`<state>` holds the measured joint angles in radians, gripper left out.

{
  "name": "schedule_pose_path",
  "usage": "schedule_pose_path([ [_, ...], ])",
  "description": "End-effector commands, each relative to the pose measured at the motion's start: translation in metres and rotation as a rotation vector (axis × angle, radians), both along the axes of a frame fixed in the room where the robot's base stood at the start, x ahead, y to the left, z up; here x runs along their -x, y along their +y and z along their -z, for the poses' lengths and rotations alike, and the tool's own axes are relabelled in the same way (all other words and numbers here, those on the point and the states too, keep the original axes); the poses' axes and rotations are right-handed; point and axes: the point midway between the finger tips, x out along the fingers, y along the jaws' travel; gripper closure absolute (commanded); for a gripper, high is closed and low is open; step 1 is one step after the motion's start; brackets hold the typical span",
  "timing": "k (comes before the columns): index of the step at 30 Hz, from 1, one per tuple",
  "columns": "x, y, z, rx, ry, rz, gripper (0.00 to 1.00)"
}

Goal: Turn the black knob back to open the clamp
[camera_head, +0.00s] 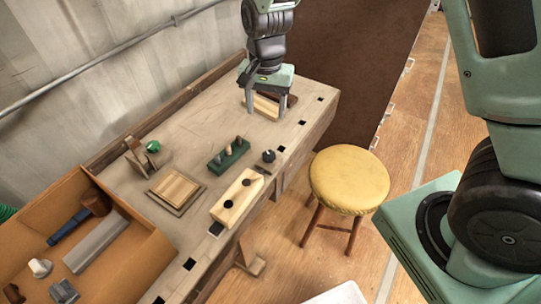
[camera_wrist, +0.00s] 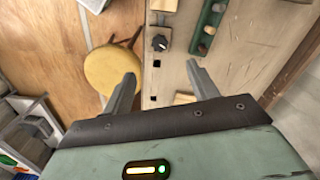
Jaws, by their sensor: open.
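The black knob (camera_head: 268,156) sits on a small clamp fitting at the front edge of the workbench. It also shows in the wrist view (camera_wrist: 160,43), with a pale mark on its top. The rest of the clamp is too small to make out, so I cannot tell whether it is open or shut. My gripper (camera_head: 263,112) is at the far right end of the bench, apart from the knob, pointing down. In the wrist view my gripper (camera_wrist: 161,72) has its two fingers wide apart with nothing held, and the knob appears beyond the fingertips.
A light wood block with dark holes (camera_head: 237,199) and a green peg holder (camera_head: 229,156) stand near the knob. A wooden piece (camera_head: 262,106) lies beneath my gripper. A yellow stool (camera_head: 349,181) stands before the bench. A tool tray (camera_head: 147,252) and green-knobbed device (camera_head: 153,146) are left.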

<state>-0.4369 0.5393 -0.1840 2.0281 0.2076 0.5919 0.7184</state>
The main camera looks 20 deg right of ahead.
Motion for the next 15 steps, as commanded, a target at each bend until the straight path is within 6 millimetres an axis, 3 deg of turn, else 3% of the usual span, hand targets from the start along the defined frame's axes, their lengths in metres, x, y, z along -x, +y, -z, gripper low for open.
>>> schedule_pose_path([
  [3, -0.012, -0.010, 0.010, 0.020, -0.004, 0.062, 0.41],
  [8, -0.013, -0.012, 0.022, 0.023, -0.003, 0.073, 0.41],
  [15, -0.012, -0.012, 0.067, 0.023, 0.000, 0.071, 0.41],
])
